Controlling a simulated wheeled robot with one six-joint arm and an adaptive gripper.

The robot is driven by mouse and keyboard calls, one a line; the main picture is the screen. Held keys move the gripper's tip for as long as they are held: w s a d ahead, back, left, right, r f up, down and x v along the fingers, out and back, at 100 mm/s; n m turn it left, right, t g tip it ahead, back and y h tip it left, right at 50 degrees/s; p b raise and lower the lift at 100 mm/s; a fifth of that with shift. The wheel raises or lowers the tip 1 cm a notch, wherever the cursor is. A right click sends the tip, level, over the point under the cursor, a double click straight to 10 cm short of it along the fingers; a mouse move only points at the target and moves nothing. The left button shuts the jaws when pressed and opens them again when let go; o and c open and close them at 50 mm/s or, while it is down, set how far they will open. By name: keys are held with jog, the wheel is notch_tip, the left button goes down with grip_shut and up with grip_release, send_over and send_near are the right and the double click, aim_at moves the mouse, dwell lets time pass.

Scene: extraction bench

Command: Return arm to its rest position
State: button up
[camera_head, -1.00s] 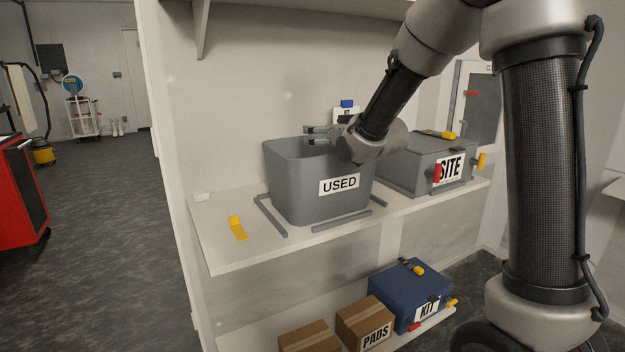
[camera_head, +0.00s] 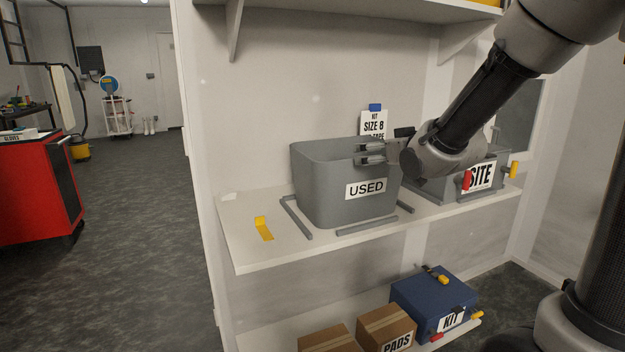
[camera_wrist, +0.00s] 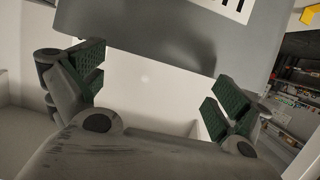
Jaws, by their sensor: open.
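My gripper (camera_head: 372,154) is in front of the upper right rim of the grey bin labelled USED (camera_head: 325,210) in the head view. Its fingers point left. In the wrist view my gripper (camera_wrist: 150,90) has its two green-padded fingers wide apart, with nothing between them. A grey surface with part of a white label crosses the top of the wrist view. My arm reaches in from the upper right and hides part of the grey SITE box (camera_head: 437,188).
The USED bin stands on a white shelf (camera_head: 255,255) between grey strips, beside a yellow tag (camera_head: 263,228). A SIZE 8 card (camera_head: 372,123) is behind it. Below are a blue KIT box (camera_head: 425,298) and a PADS carton (camera_head: 385,325).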

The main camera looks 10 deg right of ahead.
jog(key=s+d+f+m+g+h, duration=0.1)
jog(key=s+d+f+g+h, duration=0.1)
jog(key=s+d+f+g, duration=0.4)
jog(key=s+d+f+m+g+h, duration=0.15)
jog(key=s+f, duration=0.25)
jog(key=s, duration=0.4)
jog(key=s+d+r+g, duration=0.1)
jog(key=s+d+r, duration=0.1)
jog(key=s, duration=0.7)
jog(key=s+d+r+m+g, duration=0.1)
jog(key=s+r, duration=0.3)
jog(key=s, duration=0.4)
jog(key=shift+s+d+h, duration=0.4)
jog(key=shift+d+h, duration=0.05)
jog(key=shift+d, duration=0.1)
